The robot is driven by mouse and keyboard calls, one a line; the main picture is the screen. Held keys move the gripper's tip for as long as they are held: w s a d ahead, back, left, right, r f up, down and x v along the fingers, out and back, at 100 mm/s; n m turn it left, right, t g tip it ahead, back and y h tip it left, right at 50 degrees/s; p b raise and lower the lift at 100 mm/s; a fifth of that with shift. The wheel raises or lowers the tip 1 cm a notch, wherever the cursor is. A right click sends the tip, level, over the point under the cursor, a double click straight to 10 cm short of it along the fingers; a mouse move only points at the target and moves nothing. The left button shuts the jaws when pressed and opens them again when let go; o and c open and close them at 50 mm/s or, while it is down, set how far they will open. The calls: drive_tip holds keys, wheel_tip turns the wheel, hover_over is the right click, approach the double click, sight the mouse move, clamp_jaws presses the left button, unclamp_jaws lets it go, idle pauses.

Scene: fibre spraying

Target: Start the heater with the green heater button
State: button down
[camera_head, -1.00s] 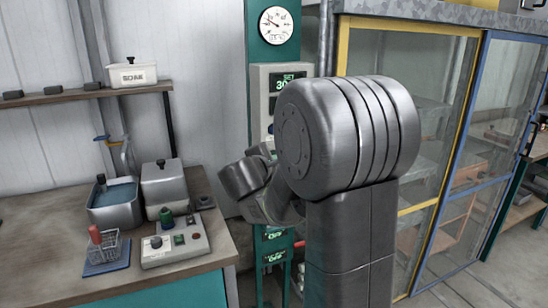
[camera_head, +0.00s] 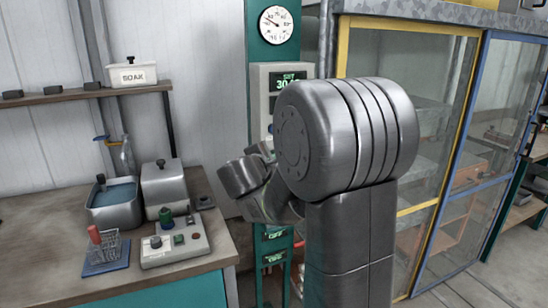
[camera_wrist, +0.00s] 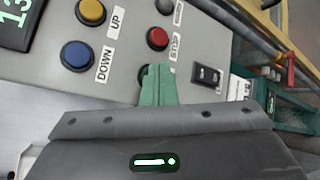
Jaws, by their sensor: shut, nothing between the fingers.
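My gripper (camera_wrist: 158,72) shows in the wrist view as green fingers pressed together with nothing between them. Its tips are at the face of a grey control panel (camera_wrist: 125,60), over or just in front of a dark round button (camera_wrist: 143,74) that they partly hide. I cannot tell whether they touch it. No green button is visible in the wrist view; one could be hidden behind the fingers. In the head view my arm covers most of the panel, whose grey housing (camera_head: 257,98) and green "SET" display show beside it; my gripper is hidden there.
The panel also carries a yellow button (camera_wrist: 91,12) marked UP, a blue button (camera_wrist: 77,55) marked DOWN, a red button (camera_wrist: 157,38) and a black rocker switch (camera_wrist: 207,75). A glass cabinet (camera_head: 400,110) stands right, a workbench (camera_head: 190,265) with a small control box left.

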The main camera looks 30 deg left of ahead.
drive_tip(key=shift+s+d+b, duration=0.4)
drive_tip(key=shift+s+d, duration=0.05)
drive_tip(key=shift+d, duration=0.1)
drive_tip(key=s+d+b, duration=0.2)
drive_tip(key=s+d, duration=0.1)
drive_tip(key=shift+s+d, duration=0.15)
drive_tip(key=shift+d, duration=0.25)
drive_tip(key=shift+a, duration=0.1)
idle(0.6)
drive_tip(key=p, duration=0.1)
drive_tip(key=w+a+p, duration=0.1)
drive_tip(key=shift+r+p, duration=0.25)
drive_tip(key=shift+p, duration=0.15)
drive_tip(key=shift+p, duration=0.85)
